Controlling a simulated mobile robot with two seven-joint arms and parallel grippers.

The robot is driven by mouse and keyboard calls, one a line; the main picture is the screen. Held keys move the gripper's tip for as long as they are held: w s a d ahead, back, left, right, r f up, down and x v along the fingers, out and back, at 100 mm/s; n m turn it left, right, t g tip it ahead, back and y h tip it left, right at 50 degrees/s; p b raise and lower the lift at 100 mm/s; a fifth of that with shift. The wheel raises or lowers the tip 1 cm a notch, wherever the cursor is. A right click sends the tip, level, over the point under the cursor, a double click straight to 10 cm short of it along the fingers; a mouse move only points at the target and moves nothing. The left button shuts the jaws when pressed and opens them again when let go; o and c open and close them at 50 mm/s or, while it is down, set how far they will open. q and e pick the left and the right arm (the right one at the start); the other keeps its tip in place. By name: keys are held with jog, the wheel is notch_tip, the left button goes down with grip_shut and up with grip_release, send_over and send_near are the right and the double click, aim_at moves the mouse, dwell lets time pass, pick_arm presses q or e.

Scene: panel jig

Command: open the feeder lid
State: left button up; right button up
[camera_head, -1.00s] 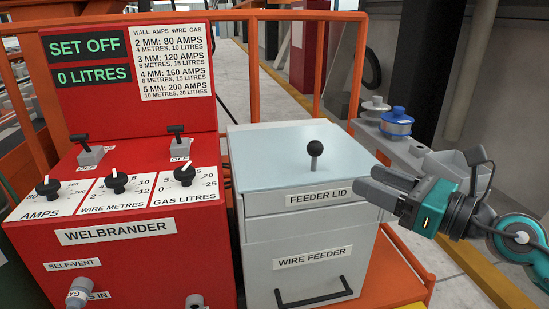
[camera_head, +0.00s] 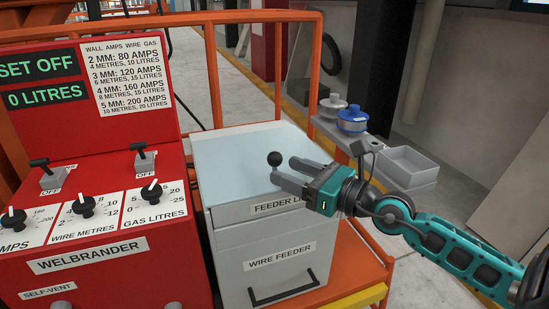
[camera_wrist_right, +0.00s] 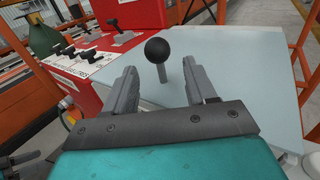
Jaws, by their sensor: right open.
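The feeder lid (camera_head: 235,160) is a pale blue-grey flat top on the grey wire feeder box (camera_head: 233,247), and it lies shut. A black ball knob (camera_head: 275,159) on a short stem stands up from the lid. My right gripper (camera_head: 283,174) is open at the knob, its fingers pointing left over the lid and covering part of the knob's stem. In the right wrist view the knob (camera_wrist_right: 157,50) stands just beyond and between the two open fingertips, with its stem (camera_wrist_right: 162,74) showing.
The red Welbrander unit (camera_head: 95,251) with black switches and dials stands close on the left. An orange rail frame (camera_head: 263,17) runs behind the feeder. On the right, a grey shelf holds a blue spool (camera_head: 352,119), a white spool (camera_head: 332,106) and a grey tray (camera_head: 407,165).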

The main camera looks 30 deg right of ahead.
aim_at(275, 166)
jog(key=shift+p+x, duration=0.35)
jog(key=shift+x, duration=1.9)
grip_shut()
